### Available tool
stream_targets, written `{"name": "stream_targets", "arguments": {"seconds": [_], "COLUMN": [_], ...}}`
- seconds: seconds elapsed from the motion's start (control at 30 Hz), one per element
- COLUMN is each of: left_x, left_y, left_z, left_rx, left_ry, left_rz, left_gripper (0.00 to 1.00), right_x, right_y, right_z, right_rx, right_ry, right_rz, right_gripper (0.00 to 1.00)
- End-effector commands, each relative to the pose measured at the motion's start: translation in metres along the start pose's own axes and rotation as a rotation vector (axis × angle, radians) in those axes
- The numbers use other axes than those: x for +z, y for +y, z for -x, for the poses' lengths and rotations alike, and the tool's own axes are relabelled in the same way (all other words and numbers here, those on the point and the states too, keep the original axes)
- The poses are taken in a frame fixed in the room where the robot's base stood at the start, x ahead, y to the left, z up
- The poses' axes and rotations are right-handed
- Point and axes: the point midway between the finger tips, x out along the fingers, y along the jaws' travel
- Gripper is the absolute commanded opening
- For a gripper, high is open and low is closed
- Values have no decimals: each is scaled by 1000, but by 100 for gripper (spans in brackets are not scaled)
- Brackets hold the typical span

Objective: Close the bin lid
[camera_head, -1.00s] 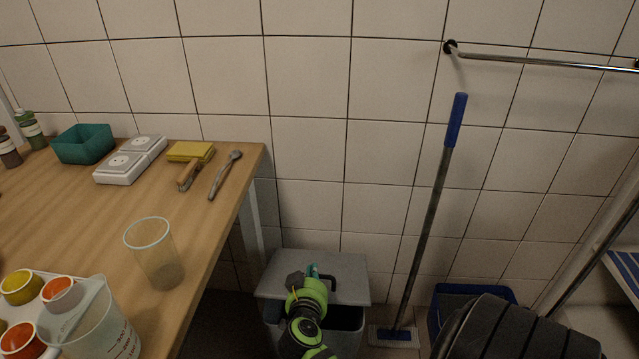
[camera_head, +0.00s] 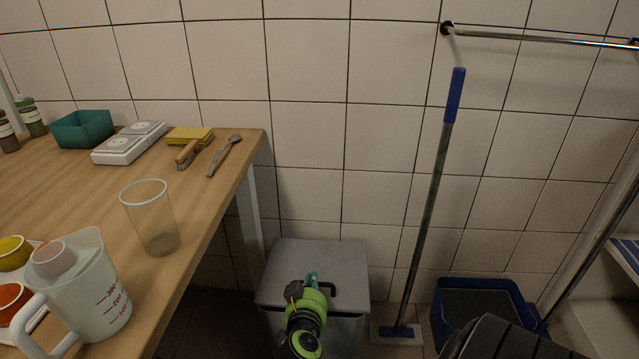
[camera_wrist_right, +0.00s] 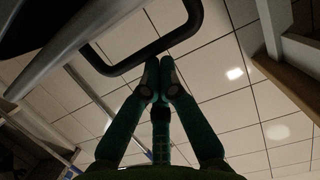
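The grey bin (camera_head: 345,330) stands on the floor right of the table. Its lid (camera_head: 318,255) lies over the top, and I see no dark gap along its front edge. A black loop handle (camera_head: 334,291) sits on the lid; it also shows in the right wrist view (camera_wrist_right: 190,28). My right gripper (camera_head: 313,279) is at the handle, partly hidden by its own wrist. In the right wrist view its teal fingers (camera_wrist_right: 160,75) meet at the tips, close beside the handle bar; whether they touch it I cannot tell. My left gripper is out of view.
The wooden table (camera_head: 75,195) at left holds a clear cup (camera_head: 150,220), a measuring jug (camera_head: 90,295) and other items. A mop (camera_head: 430,210) leans on the wall right of the bin. A blue bucket (camera_head: 485,305) stands farther right.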

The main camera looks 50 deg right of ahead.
Motion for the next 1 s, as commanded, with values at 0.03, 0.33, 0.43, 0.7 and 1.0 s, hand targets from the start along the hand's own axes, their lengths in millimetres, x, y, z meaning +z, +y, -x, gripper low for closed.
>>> {"name": "stream_targets", "arguments": {"seconds": [0.03, 0.33, 0.43, 0.7, 1.0], "left_x": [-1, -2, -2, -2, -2], "left_y": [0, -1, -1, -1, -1], "left_z": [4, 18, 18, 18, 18], "left_rx": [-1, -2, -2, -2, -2], "left_ry": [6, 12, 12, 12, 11], "left_rz": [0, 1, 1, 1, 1], "left_gripper": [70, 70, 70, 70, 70], "right_x": [3, 6, 6, 6, -26], "right_y": [0, 0, 0, 0, 0], "right_z": [-1, -2, -2, -2, 7], "right_rx": [0, 0, 0, 0, -1], "right_ry": [0, 0, 0, 0, 5], "right_rz": [-1, 0, 0, 0, -6], "right_gripper": [0, 0, 0, 0, 0]}}
